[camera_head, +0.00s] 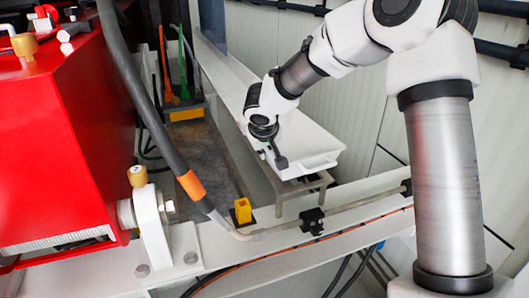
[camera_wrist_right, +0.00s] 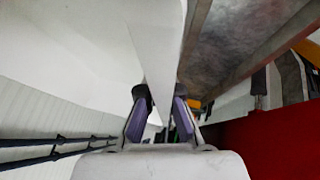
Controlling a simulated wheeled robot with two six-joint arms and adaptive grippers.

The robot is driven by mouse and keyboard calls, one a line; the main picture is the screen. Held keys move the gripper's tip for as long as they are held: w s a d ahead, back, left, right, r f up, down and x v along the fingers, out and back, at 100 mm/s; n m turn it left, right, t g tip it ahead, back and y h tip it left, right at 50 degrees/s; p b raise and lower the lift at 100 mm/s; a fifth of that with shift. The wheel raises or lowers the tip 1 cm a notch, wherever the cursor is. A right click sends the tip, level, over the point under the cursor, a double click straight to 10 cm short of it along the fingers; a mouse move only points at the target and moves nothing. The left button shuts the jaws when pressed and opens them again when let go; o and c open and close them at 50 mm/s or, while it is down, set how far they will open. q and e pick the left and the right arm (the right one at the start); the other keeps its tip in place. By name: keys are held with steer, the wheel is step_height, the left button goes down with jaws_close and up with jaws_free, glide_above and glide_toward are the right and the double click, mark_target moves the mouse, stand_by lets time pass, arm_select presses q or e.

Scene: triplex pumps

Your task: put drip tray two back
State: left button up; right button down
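A white drip tray (camera_head: 312,148) is in the middle of the head view, over a grey metal frame (camera_head: 304,187) beside the long white beam. I cannot tell whether it rests on the frame or hangs just above it. My right gripper (camera_head: 272,155) is at the tray's left edge. In the right wrist view, the fingers of my right gripper (camera_wrist_right: 160,112) stand one on each side of a white tray wall (camera_wrist_right: 161,55) and appear closed on it. Part of the tray's left edge is hidden by my gripper. My left gripper is not in view.
A red pump housing (camera_head: 65,135) fills the left side. A dark hose with an orange band (camera_head: 191,185) runs down beside it. A yellow block (camera_head: 242,211) and a black clamp (camera_head: 312,220) are in front of the tray. A corrugated white wall stands behind.

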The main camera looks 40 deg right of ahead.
steer(key=shift+f, duration=1.2)
steer(key=shift+b, duration=0.3)
steer(key=c, duration=1.3)
jaws_free()
steer(key=shift+p, duration=0.35)
steer(key=b+v, duration=0.2)
steer(key=v, duration=0.5)
steer(key=shift+s+a+r, duration=0.15)
steer(key=shift+s+r, duration=0.05)
steer(key=shift+s, duration=0.15)
